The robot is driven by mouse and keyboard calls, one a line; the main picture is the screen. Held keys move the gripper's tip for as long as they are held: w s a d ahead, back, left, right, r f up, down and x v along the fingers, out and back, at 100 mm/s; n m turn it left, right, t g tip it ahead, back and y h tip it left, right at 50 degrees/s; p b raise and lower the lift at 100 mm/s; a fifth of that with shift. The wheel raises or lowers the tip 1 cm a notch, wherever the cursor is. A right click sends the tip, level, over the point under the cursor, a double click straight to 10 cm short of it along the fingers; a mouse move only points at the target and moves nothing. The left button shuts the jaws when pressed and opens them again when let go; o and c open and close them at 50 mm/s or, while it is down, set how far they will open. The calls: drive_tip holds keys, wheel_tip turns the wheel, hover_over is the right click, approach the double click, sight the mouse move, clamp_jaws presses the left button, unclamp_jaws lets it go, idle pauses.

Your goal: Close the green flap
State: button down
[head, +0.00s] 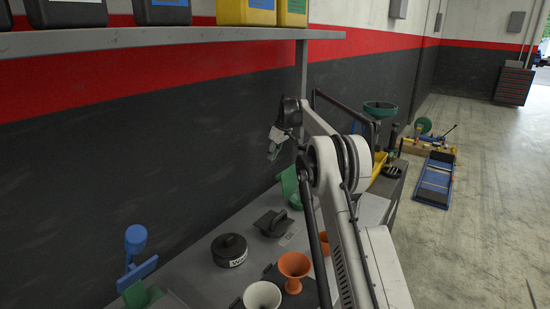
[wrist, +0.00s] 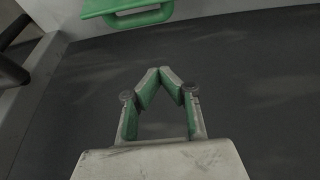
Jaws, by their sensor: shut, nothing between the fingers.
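My gripper (head: 273,151) is shut and empty, raised above the bench near the dark wall in the head view. In the wrist view my gripper (wrist: 165,72) has its green-padded fingertips together. A flat green part with a loop-like edge (wrist: 127,10) shows at the top of the wrist view, ahead of and apart from the fingertips; its upper side is cut off. In the head view a green piece (head: 290,185) stands on the bench below my gripper, partly behind my arm. I cannot tell for certain which green part is the flap.
The grey bench (head: 200,246) holds a black round lidded can (head: 229,249), a black part (head: 273,222), an orange funnel (head: 294,268) and a white funnel (head: 262,295). A shelf (head: 150,38) with containers hangs above. Open floor (head: 480,220) lies at the right.

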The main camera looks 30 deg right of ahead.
sight(285, 180)
drive_tip(key=x, duration=0.8)
drive_tip(key=s+d, duration=0.1)
drive_tip(key=s+d+p, duration=0.1)
drive_tip(key=s, duration=0.1)
drive_tip(key=shift+s+r+p, duration=0.1)
drive_tip(key=shift+s+p, duration=0.2)
drive_tip(key=shift+a, duration=0.1)
drive_tip(key=shift+s+r+b, duration=0.1)
drive_tip(key=shift+s+b, duration=0.05)
drive_tip(key=shift+b, duration=0.2)
